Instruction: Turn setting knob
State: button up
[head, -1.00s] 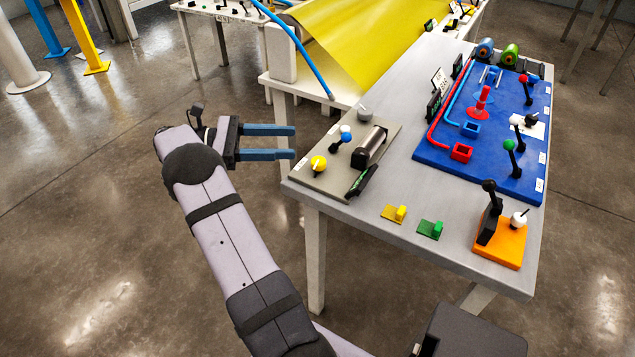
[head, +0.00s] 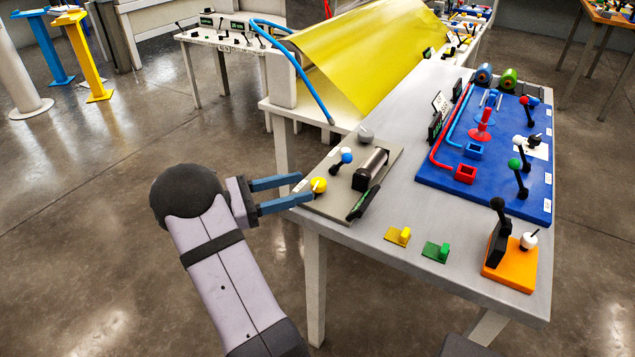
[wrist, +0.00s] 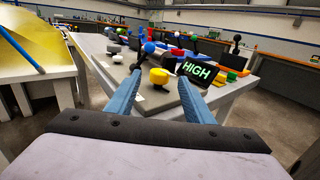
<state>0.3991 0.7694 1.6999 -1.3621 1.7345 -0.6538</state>
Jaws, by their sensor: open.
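A round yellow knob (head: 319,185) stands on the grey panel (head: 335,207) near the table's left edge. It also shows in the wrist view (wrist: 158,77), framed between my fingertips. My gripper (head: 306,188) is open and empty, its two blue fingers pointing at the yellow knob from the left. The tips are close to the knob; I cannot tell whether they touch it. A small black display (wrist: 199,72) on the panel reads "HIGH" in green. A grey knob (head: 366,133) sits at the panel's back corner.
A blue-ball lever (head: 346,155) and a dark cylinder (head: 372,168) stand behind the yellow knob. Yellow (head: 398,236) and green (head: 437,250) blocks lie at the table's front. A blue board (head: 450,180) with levers is at the right. Open floor lies left of the table.

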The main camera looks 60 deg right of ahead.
aim_at(318, 181)
jog(key=shift+x, duration=2.95)
jog(key=c, duration=1.1)
jog(key=shift+o, duration=0.2)
jog(key=shift+m+g+y+p, duration=0.4)
jog(key=shift+g+p, duration=0.05)
jog(key=shift+g, duration=0.05)
jog(key=shift+m+g+y+p, duration=0.8)
jog(key=shift+m+g+y, duration=0.5)
jog(key=shift+g+y, duration=0.15)
jog(key=shift+r+y, duration=0.1)
jog(key=shift+y, duration=0.25)
jog(key=m+y+p, duration=0.1)
jog(key=p, duration=0.2)
jog(key=m+g+y+p, duration=0.1)
jog(key=p, duration=0.3)
jog(key=shift+r+g, duration=0.2)
jog(key=shift+g, duration=0.05)
jog(key=shift+f+m+y+p, duration=0.3)
jog(key=shift+y+p, duration=0.2)
jog(key=shift+p, duration=1.25)
